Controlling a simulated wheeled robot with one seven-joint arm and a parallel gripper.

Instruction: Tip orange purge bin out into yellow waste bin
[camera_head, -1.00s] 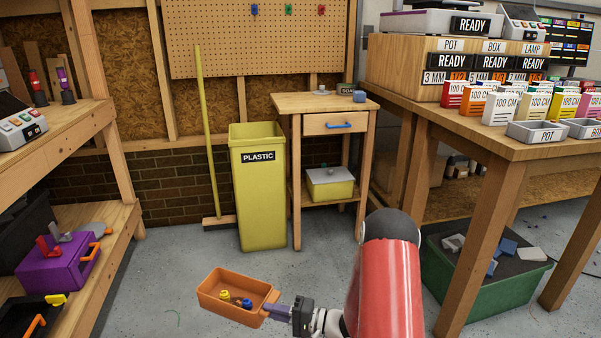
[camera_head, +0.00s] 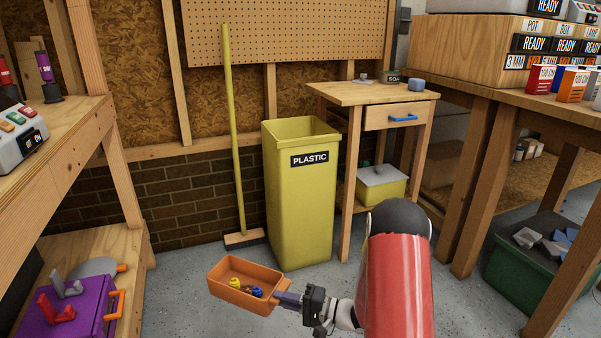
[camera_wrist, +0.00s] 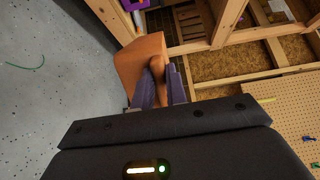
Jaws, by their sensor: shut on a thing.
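The orange purge bin (camera_head: 244,294) hangs in front of me, roughly level, with a few yellow, blue and dark bits (camera_head: 246,287) inside. My gripper (camera_head: 289,299) is shut on its handle at the right end. In the wrist view the purple fingers (camera_wrist: 160,88) close on the handle and the orange bin (camera_wrist: 139,58) lies beyond them; its inside is hidden there. The yellow waste bin (camera_head: 296,205), marked PLASTIC, stands upright on the floor behind the purge bin, its top open. The purge bin is lower than its rim and apart from it.
A yellow broom (camera_head: 233,140) leans left of the waste bin. A small wooden table (camera_head: 365,93) stands close on its right. A shelf with a purple box (camera_head: 68,310) is at left. A workbench (camera_head: 510,103) and green crate (camera_head: 515,275) are at right.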

